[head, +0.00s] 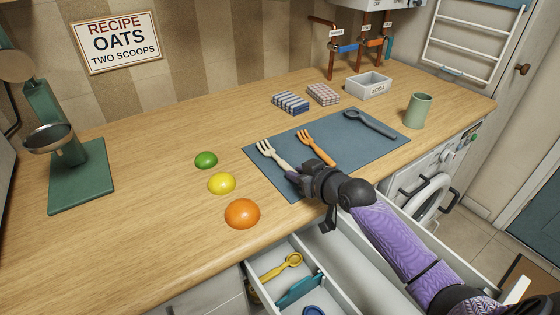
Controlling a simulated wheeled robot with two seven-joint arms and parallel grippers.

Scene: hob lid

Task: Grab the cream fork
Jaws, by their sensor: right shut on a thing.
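The cream fork (269,153) lies at the left side of the blue-grey mat (350,152), tines pointing to the back left. My right gripper (293,175) reaches in from the lower right, shut on the handle end of the cream fork. The gripper hides that end, and I cannot tell whether the fork is lifted off the mat. An orange fork (317,147) lies just to the right on the mat. My left gripper is not in view.
Green (206,160), yellow (221,183) and orange (242,213) rounded items stand left of the mat. Below my right arm, an open drawer (290,250) holds a yellow spoon (281,266). A cup (418,110) stands at right.

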